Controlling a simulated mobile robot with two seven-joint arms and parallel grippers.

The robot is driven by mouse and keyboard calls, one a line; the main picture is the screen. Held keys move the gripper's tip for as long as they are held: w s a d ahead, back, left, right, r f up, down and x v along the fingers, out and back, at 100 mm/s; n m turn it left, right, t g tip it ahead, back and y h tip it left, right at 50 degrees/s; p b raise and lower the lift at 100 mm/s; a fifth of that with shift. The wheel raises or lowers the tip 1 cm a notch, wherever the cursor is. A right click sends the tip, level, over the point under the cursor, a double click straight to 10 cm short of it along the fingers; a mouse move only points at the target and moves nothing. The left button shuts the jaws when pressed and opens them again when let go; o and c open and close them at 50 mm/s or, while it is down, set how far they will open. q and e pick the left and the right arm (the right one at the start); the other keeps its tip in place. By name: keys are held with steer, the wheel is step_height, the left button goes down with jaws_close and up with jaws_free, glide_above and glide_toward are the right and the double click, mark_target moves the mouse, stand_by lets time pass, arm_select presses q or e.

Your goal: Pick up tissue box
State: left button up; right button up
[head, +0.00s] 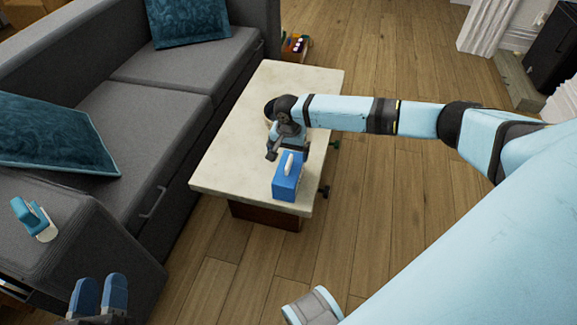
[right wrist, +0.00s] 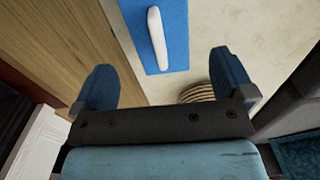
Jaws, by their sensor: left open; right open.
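The tissue box (head: 287,184) is blue with a white tissue sticking out of its top. It stands near the front end of the pale table. In the right wrist view the box (right wrist: 176,58) shows at the top, just beyond the fingertips, with the white tissue along it. My right gripper (head: 287,149) is above the table beside the box's far end. Its two blue fingers (right wrist: 164,80) are spread apart with nothing between them. My left gripper (head: 100,292) is at the bottom left, open and empty, far from the box.
The pale table (head: 222,165) stands beside a grey sofa (head: 150,110) with teal cushions (head: 55,135). A striped round thing (right wrist: 197,93) is on the table, partly hidden by my right gripper. A teal object (head: 32,213) lies on the sofa arm.

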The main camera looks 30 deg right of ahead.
mark_target(288, 161)
steer(key=shift+f+b, duration=0.5)
steer(key=shift+f, duration=1.05)
step_height(288, 161, down, 5)
steer(key=b, duration=0.2)
steer(key=shift+r+b, duration=0.15)
steer(key=shift+b, duration=0.15)
arm_select(q)
steer(key=shift+d+f+h, duration=0.2)
steer(key=shift+d+h, duration=0.4)
steer(key=shift+h, duration=0.2)
arm_select(e)
steer(key=shift+s+r, duration=0.1)
steer(key=c, duration=0.9)
